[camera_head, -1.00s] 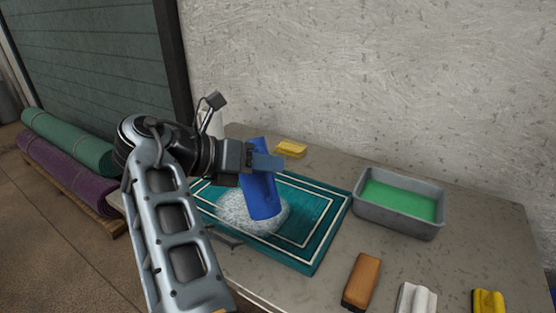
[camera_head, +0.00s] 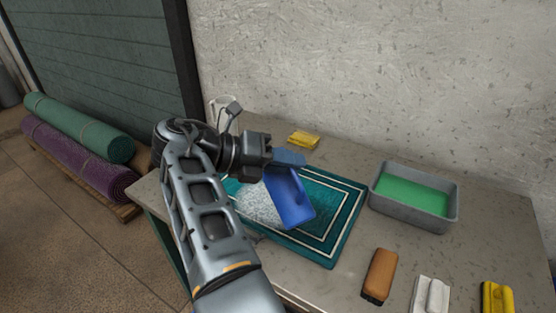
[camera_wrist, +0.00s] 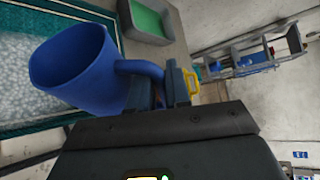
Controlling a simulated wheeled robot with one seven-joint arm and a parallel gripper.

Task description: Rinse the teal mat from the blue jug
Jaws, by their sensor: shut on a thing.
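The blue jug (camera_head: 290,197) is tilted over the teal mat (camera_head: 345,215), its open mouth facing down toward the mat in the head view. My gripper (camera_head: 284,160) is shut on the jug's handle, which shows in the wrist view beside the jug (camera_wrist: 78,68). The mat lies flat on the table with white border lines. White foam (camera_head: 256,204) covers part of its left and middle area, partly hidden behind the jug and my arm. I cannot make out a stream of water.
A grey tub (camera_head: 452,212) of green liquid stands right of the mat. A yellow sponge (camera_head: 304,139) lies behind it.

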